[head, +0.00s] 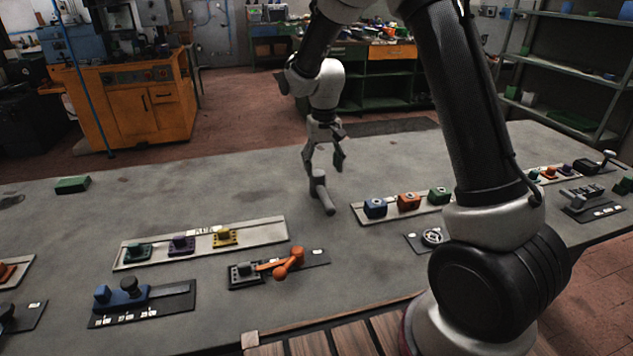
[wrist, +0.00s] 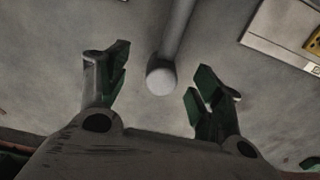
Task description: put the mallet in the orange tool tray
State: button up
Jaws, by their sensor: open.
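The mallet appears to be the plain grey piece (head: 322,194) on the grey bench, with one rounded part standing up and a rod lying toward the front. In the wrist view its round grey end (wrist: 161,80) shows between the fingers, with the rod (wrist: 178,30) running up and away. My gripper (head: 324,160) points down just above it, fingers spread and empty. In the wrist view the two dark green fingertips (wrist: 160,78) stand apart, one on each side of the round end, with visible gaps. I cannot make out an orange tool tray in either view.
The bench has a panel with coloured blocks (head: 124,263) at left, an orange-lever fixture (head: 285,264) in front, and another block panel (head: 355,213) at right. A green block (head: 72,185) lies far left. An orange cabinet (head: 140,112) stands behind.

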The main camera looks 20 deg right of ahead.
aim_at(319, 188)
jog(key=f, duration=0.6)
jog(key=w+a+f, duration=0.1)
jog(key=f, duration=0.2)
grip_shut()
